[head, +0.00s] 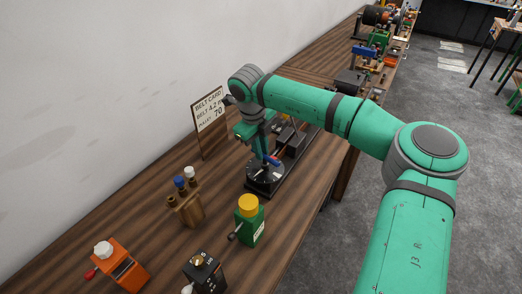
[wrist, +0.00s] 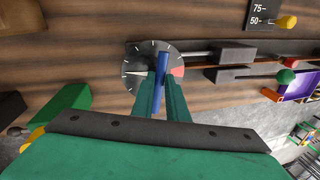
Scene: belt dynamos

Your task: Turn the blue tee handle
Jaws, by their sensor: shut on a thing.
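The blue tee handle (wrist: 161,66) is a slim bar over a round black dial (wrist: 139,83) with white ticks, a white pointer and a red sector. My gripper (wrist: 163,88) is shut on the bar, one finger on each side; the bar shows between and beyond the fingertips. In the head view my gripper (head: 265,150) points down at the dial (head: 262,177), and part of the blue handle (head: 273,160) shows beside the fingers. The pointer lies toward the left in the wrist view, away from the red sector at right.
A wooden rack (head: 187,207) with blue and white knobs, a green box with a yellow cap (head: 249,221), an orange device (head: 120,265) and a black box (head: 204,272) stand nearer on the wooden bench. More devices line its far end.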

